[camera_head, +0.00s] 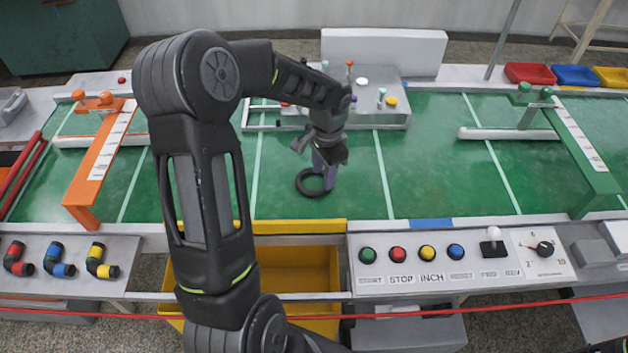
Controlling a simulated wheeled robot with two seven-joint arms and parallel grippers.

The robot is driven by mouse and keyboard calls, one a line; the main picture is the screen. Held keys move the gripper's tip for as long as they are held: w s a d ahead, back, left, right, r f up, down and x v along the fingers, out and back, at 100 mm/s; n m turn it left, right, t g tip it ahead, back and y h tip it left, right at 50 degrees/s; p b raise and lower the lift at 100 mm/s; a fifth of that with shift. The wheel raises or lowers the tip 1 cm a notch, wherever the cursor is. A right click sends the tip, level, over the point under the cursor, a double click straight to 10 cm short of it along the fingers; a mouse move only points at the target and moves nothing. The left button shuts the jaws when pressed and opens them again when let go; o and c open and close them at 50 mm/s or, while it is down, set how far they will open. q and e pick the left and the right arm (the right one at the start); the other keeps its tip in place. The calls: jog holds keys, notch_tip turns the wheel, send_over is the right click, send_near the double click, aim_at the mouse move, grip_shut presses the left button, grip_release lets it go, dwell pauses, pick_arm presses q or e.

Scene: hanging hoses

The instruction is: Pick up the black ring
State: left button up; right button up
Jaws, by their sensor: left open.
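The black ring (300,185) lies flat on the green table surface, just left of the middle of the camera_head view. My left gripper (322,176) points down at it, with its fingers at the ring's right side. The jaws are open. The fingertips overlap the ring's right part in the picture, and I cannot tell whether they touch it. The ring's right edge is partly hidden by the fingers. My right gripper is not in view.
An orange bracket (107,160) stands at left and a green bracket (580,150) at right. A grey fixture (390,115) sits behind my gripper. A yellow bin (310,265) and a button panel (440,262) are in front. The green surface right of the ring is clear.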

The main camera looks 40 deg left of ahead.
aim_at(322, 190)
pick_arm(q)
jog(key=shift+f, duration=0.3)
jog(key=shift+w+a+f+p, duration=0.1)
jog(key=shift+f+p, duration=0.4)
jog(key=shift+f, duration=2.1)
grip_shut()
